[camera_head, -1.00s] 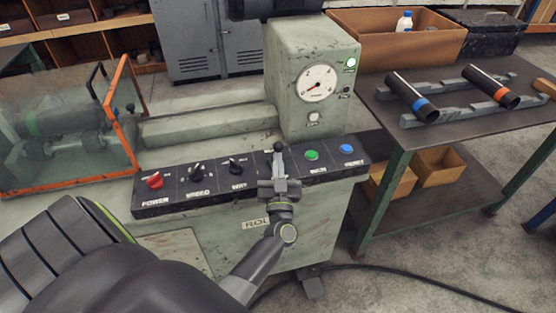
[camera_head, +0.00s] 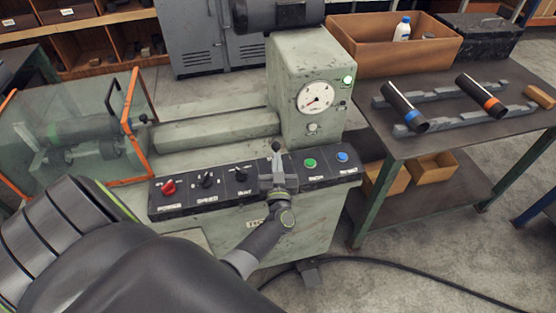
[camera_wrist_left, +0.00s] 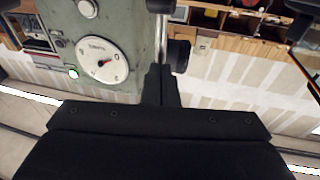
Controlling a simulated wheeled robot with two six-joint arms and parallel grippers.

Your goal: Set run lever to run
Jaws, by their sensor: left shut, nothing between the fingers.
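The control panel (camera_head: 222,200) runs along the front of the grey-green machine. Its run lever, with a dark ball knob (camera_head: 276,147), stands between the selector knobs and the green button (camera_head: 310,163). My left gripper (camera_head: 278,165) is at the lever, just in front of and below the ball knob. It is shut with nothing held, and hides the lever's base and label. I cannot tell whether it touches the lever. In the left wrist view the closed fingers (camera_wrist_left: 161,86) point toward the machine, with a dark knob (camera_wrist_left: 180,56) beside them. My right gripper is out of view.
A red power knob (camera_head: 168,187), two black selectors and a blue button (camera_head: 342,157) share the panel. A gauge (camera_head: 316,98) and lit green lamp (camera_head: 347,80) are above. A glass guard (camera_head: 75,130) stands left; a bench (camera_head: 450,135) with pipes stands right.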

